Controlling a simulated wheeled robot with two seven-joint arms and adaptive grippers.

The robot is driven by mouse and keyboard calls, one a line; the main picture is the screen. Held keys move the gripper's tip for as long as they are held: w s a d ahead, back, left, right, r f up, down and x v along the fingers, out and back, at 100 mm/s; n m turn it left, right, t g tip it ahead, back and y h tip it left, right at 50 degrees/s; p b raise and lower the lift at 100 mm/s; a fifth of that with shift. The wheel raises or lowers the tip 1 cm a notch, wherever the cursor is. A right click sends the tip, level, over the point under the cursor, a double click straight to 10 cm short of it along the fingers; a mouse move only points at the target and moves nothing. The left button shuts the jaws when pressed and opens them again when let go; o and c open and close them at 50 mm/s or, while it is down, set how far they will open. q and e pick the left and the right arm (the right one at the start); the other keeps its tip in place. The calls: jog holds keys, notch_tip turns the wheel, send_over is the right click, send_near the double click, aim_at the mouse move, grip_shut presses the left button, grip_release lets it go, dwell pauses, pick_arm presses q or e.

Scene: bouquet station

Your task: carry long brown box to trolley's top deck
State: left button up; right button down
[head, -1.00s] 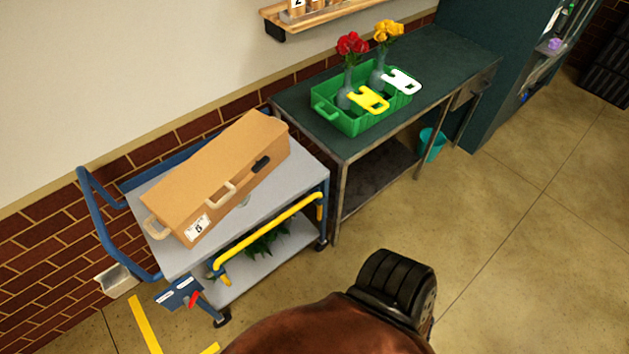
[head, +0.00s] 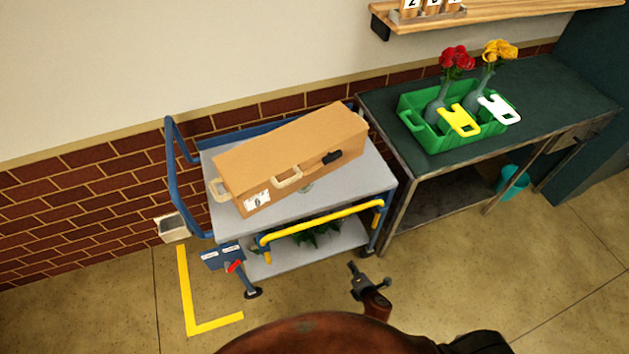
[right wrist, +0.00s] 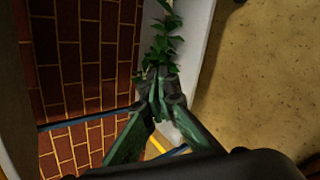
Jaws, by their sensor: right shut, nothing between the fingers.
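The long brown box (head: 290,148) lies flat on the grey top deck (head: 300,207) of the blue trolley, turned slightly askew, with a beige handle, a dark latch and a numbered label on its front side. My right gripper (head: 353,268) is in front of the trolley, apart from the box, shut and empty. In the right wrist view the fingers (right wrist: 158,85) meet at their tips, with green leaves just beyond them. My left gripper is not in view.
The trolley has a yellow bar (head: 320,222) and a lower deck (head: 305,252) with a leafy plant (head: 318,237). At right, a dark table (head: 545,92) holds a green crate (head: 452,133) with flowers. Yellow tape (head: 188,290) marks the floor. Open floor lies in front.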

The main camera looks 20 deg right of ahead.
jog(key=w+a+r+n+t, duration=0.25)
jog(key=r+n, duration=0.25)
jog(key=r, duration=0.6)
jog(key=w+a+r+n+t+y, duration=0.1)
jog(key=w+a+r+n+t, duration=0.2)
jog(key=r, duration=0.8)
jog(key=w+a+r+n+t, duration=0.25)
jog(key=r+n, duration=0.35)
jog(key=r, duration=0.5)
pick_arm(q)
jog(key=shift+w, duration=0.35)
pick_arm(e)
jog(key=w, duration=1.3)
jog(key=shift+w+a+f+g, duration=0.2)
jog(key=shift+w+g, duration=0.1)
jog(key=shift+w, duration=0.1)
